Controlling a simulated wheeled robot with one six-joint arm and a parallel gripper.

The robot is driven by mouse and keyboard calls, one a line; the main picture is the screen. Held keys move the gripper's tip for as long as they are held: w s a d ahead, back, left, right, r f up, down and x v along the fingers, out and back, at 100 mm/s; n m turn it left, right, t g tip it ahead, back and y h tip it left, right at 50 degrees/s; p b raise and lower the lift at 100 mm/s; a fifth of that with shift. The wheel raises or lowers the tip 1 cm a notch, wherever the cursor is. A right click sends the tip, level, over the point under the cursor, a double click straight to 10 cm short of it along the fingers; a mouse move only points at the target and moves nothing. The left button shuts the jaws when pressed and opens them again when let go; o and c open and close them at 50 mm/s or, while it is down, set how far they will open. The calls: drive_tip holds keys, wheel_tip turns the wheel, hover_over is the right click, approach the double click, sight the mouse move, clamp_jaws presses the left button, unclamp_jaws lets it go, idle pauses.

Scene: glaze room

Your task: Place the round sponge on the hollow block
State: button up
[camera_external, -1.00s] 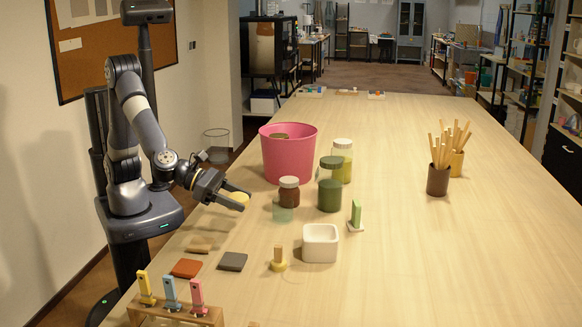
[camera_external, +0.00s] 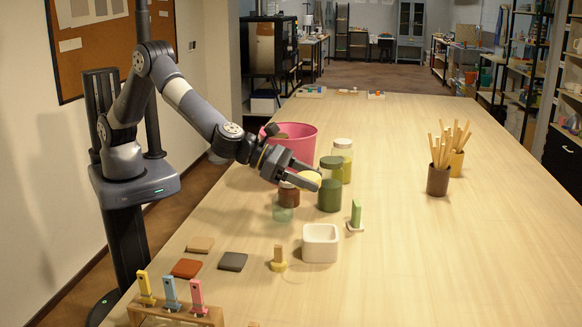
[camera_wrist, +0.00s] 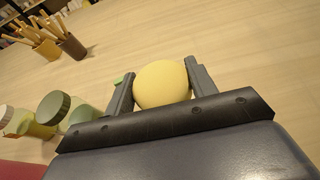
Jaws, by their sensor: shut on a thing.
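The round sponge (camera_external: 308,180) is pale yellow and held between the fingers of my gripper (camera_external: 317,177), above the table beside the green jar. In the wrist view the sponge (camera_wrist: 162,84) fills the space between the two fingers of my gripper (camera_wrist: 158,72). The white square piece with an open top (camera_external: 320,254), which looks like the hollow block, stands on the table below and nearer the camera than my gripper. It is not seen in the wrist view.
A pink bin (camera_external: 306,137), a dark green jar (camera_external: 330,190), a yellow-green jar (camera_external: 343,158) and a brown-topped jar (camera_external: 288,197) stand close to my gripper. A green upright piece (camera_external: 356,215) stands right of the white block. The table's right side is largely clear.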

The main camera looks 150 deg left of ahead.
sight(310, 225)
drive_tip(key=shift+w+a+f, duration=0.15)
drive_tip(key=shift+a+f, duration=0.05)
drive_tip(key=shift+f, duration=0.05)
wheel_tip(310, 225, down, 9)
drive_tip(key=shift+f, duration=0.2)
drive_tip(key=shift+f, duration=0.1)
drive_tip(key=shift+f, duration=0.15)
drive_tip(key=o, duration=0.9)
drive_tip(key=shift+o, duration=0.2)
